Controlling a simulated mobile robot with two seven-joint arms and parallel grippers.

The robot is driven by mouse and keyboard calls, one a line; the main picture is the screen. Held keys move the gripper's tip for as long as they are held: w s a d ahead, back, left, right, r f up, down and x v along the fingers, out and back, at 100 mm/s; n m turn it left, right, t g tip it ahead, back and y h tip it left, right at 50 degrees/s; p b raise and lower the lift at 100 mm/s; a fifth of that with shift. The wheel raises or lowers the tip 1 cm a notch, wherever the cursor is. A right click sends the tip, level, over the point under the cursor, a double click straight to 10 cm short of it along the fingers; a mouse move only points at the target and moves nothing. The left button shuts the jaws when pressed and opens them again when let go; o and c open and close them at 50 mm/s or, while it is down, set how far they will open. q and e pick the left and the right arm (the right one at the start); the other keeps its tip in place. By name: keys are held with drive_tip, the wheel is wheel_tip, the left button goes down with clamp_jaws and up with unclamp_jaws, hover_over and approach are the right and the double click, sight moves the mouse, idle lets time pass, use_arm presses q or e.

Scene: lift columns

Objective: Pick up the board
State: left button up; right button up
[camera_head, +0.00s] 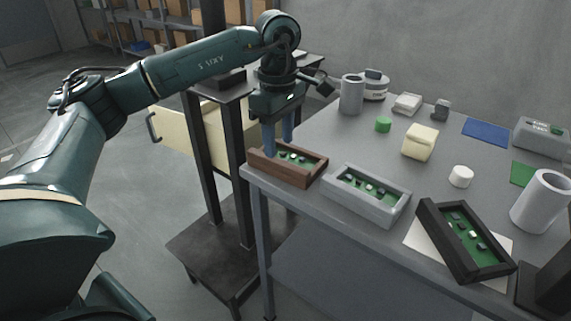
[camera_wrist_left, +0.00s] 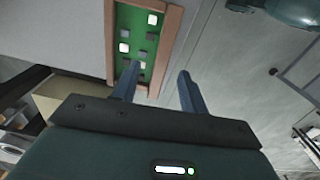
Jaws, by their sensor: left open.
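A green board (camera_head: 290,158) with small dark and light parts lies in a brown tray (camera_head: 311,174) at the table's near left corner. The board (camera_wrist_left: 137,40) and brown tray (camera_wrist_left: 170,42) also show in the left wrist view. My left gripper (camera_head: 278,148) points down over the brown tray's left end, fingers apart. Another board (camera_head: 364,186) lies in a grey tray (camera_head: 385,212). A third board (camera_head: 474,243) lies in a black tray (camera_head: 501,268), tilted on a white sheet.
On the grey table (camera_head: 330,137) stand a grey cylinder (camera_head: 351,94), a green cylinder (camera_head: 383,124), a cream block (camera_head: 420,142), a white cylinder (camera_head: 461,176) and a large grey cup (camera_head: 541,201). A dark stand (camera_head: 236,160) with a cream drawer is left of the table.

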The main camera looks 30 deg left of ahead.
sight(277, 160)
use_arm(q)
wheel_tip(277, 160, down, 5)
drive_tip(key=shift+s+a+f+b, duration=0.1)
drive_tip(key=shift+s+a+b, duration=0.05)
drive_tip(key=shift+b, duration=0.3)
drive_tip(key=shift+c, duration=0.3)
clamp_jaws()
